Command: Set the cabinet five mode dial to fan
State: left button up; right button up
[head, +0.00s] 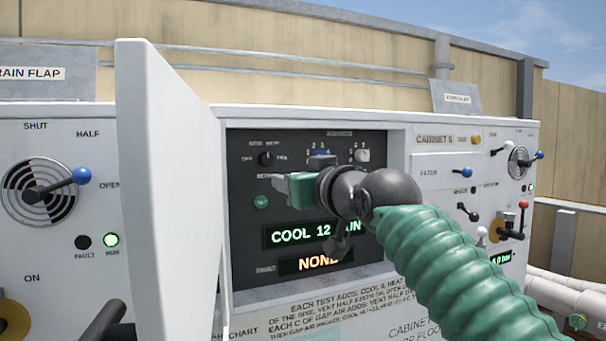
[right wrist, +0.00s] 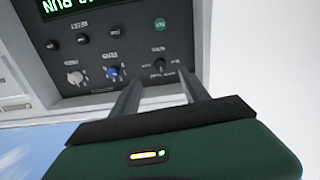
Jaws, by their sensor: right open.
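The mode dial (head: 265,158) is a small black knob at the upper left of the dark recessed panel, with small labels around it. Its pointer direction is too small to read. The green display (head: 300,235) shows COOL 12 and a partly covered word. My right gripper (head: 274,181) is green with dark fingers and reaches in from the right, just below the dial. In the right wrist view, upside down, the dial (right wrist: 159,64) lies beyond and between the two open fingers (right wrist: 160,84). I cannot tell whether they touch it. My left gripper is out of view.
An open white door (head: 165,190) stands left of the panel. Blue (head: 320,154) and white (head: 362,155) knobs sit right of the dial, and a green button (head: 262,201) below it. Panels with levers flank both sides. My right arm covers part of the panel.

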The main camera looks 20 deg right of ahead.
jog(key=s+b, duration=1.2)
jog(key=s, duration=0.5)
jog(key=shift+d+r, duration=0.15)
jog(key=shift+d, duration=0.2)
